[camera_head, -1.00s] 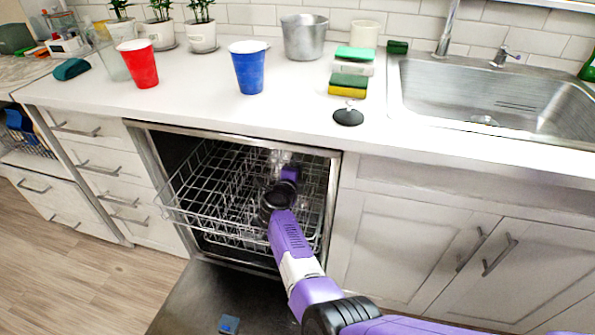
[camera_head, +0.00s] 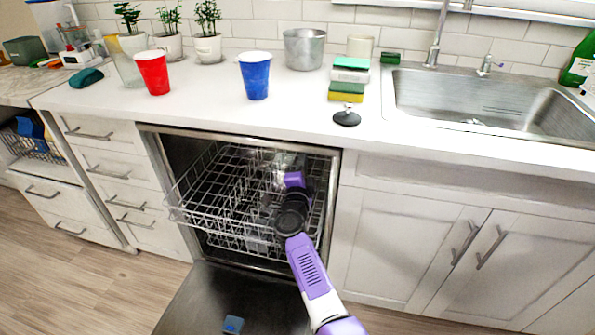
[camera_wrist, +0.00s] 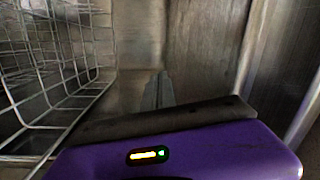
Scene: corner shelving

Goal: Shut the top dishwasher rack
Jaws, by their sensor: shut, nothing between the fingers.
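The top dishwasher rack (camera_head: 188,216) is a silver wire basket, pulled partly out of the open dishwasher, its front rim past the opening. My arm reaches in over the rack's right part in the head view. My gripper (camera_wrist: 158,90) shows in the wrist view with its dark fingers together and empty, pointing at a grey metal surface. The rack's wires (camera_wrist: 75,55) stand to the left of the fingers there, apart from them. In the head view the fingertips are hard to make out among the wires.
The dishwasher door (camera_head: 215,297) lies open, with a small blue item (camera_head: 232,324) on it. Drawers (camera_head: 120,185) are at left and cabinet doors (camera_head: 410,245) at right. The counter above holds a red cup (camera_head: 153,74), a blue cup (camera_head: 255,77) and sponges (camera_head: 348,82).

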